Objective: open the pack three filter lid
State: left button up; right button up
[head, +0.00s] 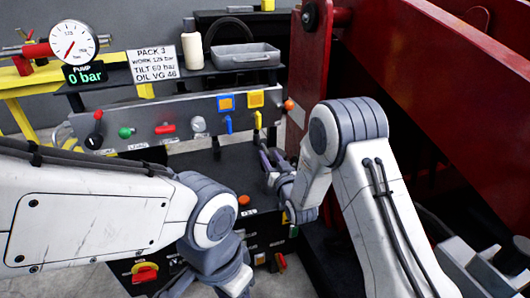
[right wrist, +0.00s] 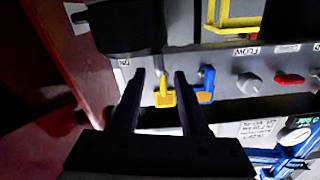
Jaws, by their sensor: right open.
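The pack three sign (head: 156,63) stands above a grey valve panel (head: 185,105) in the head view. I cannot pick out the filter lid for certain in either view. My right gripper (head: 268,163) is in front of the dark space below the panel's right end. In the right wrist view the right gripper (right wrist: 159,74) is open, with nothing between its fingers. A yellow valve handle (right wrist: 164,96) and a blue valve handle (right wrist: 206,85) show behind the fingers, apparently apart from them. My left gripper (head: 235,280) is low in the head view, its fingers mostly hidden.
A dark red frame (head: 430,70) closes off the right side. A pressure gauge (head: 73,42) reading 0 bar is at the left. A grey tray (head: 244,57) and a white bottle (head: 192,45) stand above the panel. A black block (right wrist: 120,27) lies near the right fingers.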

aim_at(265, 147)
jog(key=x, duration=0.5)
jog(key=shift+s+b, duration=0.1)
jog(key=shift+b, duration=0.25)
grip_shut()
dwell(1.1)
